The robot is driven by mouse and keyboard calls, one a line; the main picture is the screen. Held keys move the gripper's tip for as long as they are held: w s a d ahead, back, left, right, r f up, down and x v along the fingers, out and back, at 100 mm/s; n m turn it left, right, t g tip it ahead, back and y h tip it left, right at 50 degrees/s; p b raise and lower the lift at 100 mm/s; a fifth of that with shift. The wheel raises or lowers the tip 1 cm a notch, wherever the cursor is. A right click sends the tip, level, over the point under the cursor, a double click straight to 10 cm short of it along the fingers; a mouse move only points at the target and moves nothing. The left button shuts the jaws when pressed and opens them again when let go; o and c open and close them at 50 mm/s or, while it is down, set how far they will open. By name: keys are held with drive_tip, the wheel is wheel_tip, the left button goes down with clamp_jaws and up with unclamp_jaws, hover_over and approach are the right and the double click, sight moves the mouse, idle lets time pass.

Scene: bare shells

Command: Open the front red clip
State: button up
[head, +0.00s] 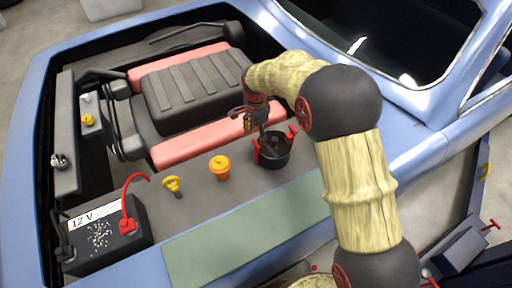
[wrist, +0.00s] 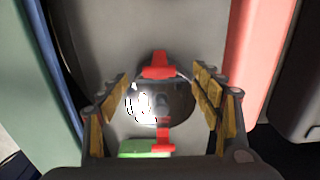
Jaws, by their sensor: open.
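A round dark housing (head: 272,158) stands in the engine bay, with one red clip (head: 256,151) on its left side and another red clip (head: 292,132) on its right. In the wrist view the housing shows a shiny round inside (wrist: 175,103), with a red clip (wrist: 158,66) at the top and a red clip (wrist: 163,138) at the bottom. My gripper (head: 263,127) is above the housing, pointing down. Its yellow fingers are spread either side of the housing in the wrist view, with nothing between the tips. I cannot tell whether either clip is latched.
A 12 V battery (head: 103,236), a yellow dipstick handle (head: 173,184) and an orange cap (head: 220,166) stand to the left. The black-and-red engine cover (head: 195,92) lies behind. A green panel (head: 245,232) is in front. A small green piece (wrist: 143,149) sits by the wrist view's lower clip.

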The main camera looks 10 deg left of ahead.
sight(256, 144)
wheel_tip(256, 144, down, 7)
drive_tip(key=shift+b, duration=0.65)
drive_tip(key=shift+c, duration=0.5)
drive_tip(key=c, duration=1.5)
clamp_jaws()
